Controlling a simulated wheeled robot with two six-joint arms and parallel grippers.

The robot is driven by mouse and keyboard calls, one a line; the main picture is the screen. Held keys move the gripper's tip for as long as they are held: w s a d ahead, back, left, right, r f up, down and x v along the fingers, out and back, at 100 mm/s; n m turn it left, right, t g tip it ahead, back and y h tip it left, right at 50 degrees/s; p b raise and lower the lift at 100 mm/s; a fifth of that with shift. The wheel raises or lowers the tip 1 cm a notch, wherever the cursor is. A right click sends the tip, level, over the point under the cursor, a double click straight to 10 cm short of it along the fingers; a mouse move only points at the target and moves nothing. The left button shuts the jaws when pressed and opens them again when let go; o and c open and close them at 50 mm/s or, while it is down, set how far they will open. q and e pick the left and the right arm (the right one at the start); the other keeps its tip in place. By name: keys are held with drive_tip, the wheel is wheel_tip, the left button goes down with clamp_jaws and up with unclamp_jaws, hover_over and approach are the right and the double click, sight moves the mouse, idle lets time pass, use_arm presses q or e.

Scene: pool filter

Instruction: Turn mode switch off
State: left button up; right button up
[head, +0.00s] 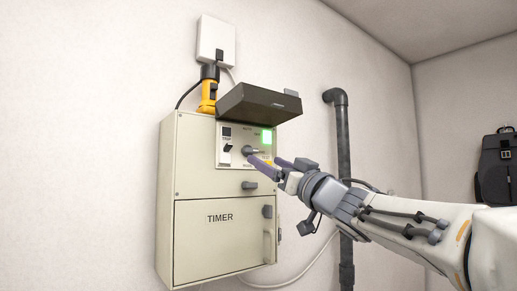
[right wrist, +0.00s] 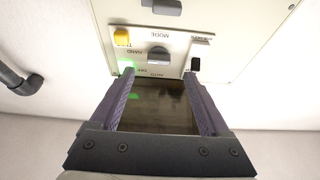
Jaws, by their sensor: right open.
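The mode switch (head: 251,150) is a small grey knob on the white panel of a beige control box (head: 189,151). In the right wrist view the panel appears upside down, and the knob (right wrist: 159,56) sits among the labels MODE, HAND, OFF and AUTO. I cannot tell for sure which label it points at. My right gripper (head: 264,160) is open and empty, its purple fingers reaching toward the panel. In the right wrist view the gripper (right wrist: 159,75) has its fingertips on either side of the knob's line, apart from the knob. My left gripper is out of view.
A dark cover (head: 258,103) juts out above the panel. A green light (head: 266,137) glows beside the knob; a toggle switch (head: 227,148) and a yellow button (right wrist: 121,37) are nearby. The TIMER door (head: 222,240) is shut below. A dark pipe (head: 343,140) runs down the wall.

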sight(253, 152)
drive_tip(key=p+x, duration=0.2)
drive_tip(key=x, duration=0.3)
drive_tip(key=shift+w+r, duration=0.25)
drive_tip(key=shift+w, duration=0.05)
drive_tip(key=shift+w+a+r+p, duration=0.1)
drive_tip(key=shift+w+a+p, duration=0.2)
drive_tip(key=shift+w+p, duration=0.1)
